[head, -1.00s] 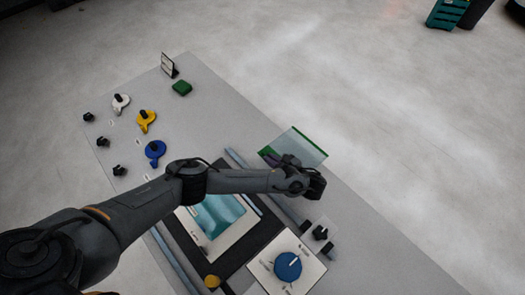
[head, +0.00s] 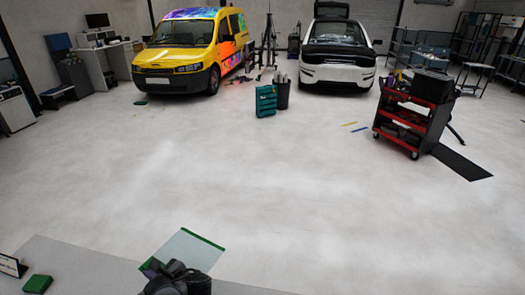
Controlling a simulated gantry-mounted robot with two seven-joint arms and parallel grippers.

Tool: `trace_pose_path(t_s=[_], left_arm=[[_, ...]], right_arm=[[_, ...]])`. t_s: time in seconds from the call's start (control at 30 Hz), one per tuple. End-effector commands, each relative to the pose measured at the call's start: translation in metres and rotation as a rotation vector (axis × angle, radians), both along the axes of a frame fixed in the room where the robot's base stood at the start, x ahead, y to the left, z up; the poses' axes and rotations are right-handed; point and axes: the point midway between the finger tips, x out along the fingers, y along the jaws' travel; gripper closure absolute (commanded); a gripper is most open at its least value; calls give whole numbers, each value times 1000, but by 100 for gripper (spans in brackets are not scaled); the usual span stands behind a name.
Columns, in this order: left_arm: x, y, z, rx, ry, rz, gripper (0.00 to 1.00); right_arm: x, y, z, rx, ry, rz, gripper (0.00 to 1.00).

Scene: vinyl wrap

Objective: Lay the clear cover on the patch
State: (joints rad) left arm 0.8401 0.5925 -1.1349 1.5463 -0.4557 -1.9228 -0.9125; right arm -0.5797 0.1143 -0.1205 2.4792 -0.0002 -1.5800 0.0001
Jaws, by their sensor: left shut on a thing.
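The clear cover (head: 187,250) is a see-through sheet with green strips along two opposite edges. It shows at the bottom of the head view, raised at a slant at the bench's far edge. My left gripper (head: 172,275) is at the cover's near green edge and is shut on it. The gripper's dark body hides part of that edge and the fingertips. The patch is out of view now. My right gripper is not in view.
The grey bench top (head: 85,265) shows only as a strip at the bottom left. A green block (head: 37,284) and a small standing sign (head: 12,266) are on it. Beyond lies open floor, with a yellow van (head: 190,55), a white car (head: 337,62) and a red tool cart (head: 413,118).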

Motion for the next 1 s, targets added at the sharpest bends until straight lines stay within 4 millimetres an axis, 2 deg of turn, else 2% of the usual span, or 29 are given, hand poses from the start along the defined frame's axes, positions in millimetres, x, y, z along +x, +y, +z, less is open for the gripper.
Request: trace_pose_path(t_s=[0.03,0.1,0.3,0.5,0.7,0.83,1.0], left_arm=[[-1,-2,17,0,-4,-70,100],[-4,-9,36,1,-3,-169,100],[-20,-36,74,1,-1,-405,100],[-38,-65,92,0,1,-586,100],[-57,-100,100,4,1,-768,100],[-56,-104,96,2,0,-800,100],[-53,-124,123,-10,9,-850,100]], right_arm=[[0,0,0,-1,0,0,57],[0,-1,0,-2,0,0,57],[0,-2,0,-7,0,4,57],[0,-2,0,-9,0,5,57],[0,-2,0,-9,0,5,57],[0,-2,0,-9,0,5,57],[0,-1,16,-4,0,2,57]])
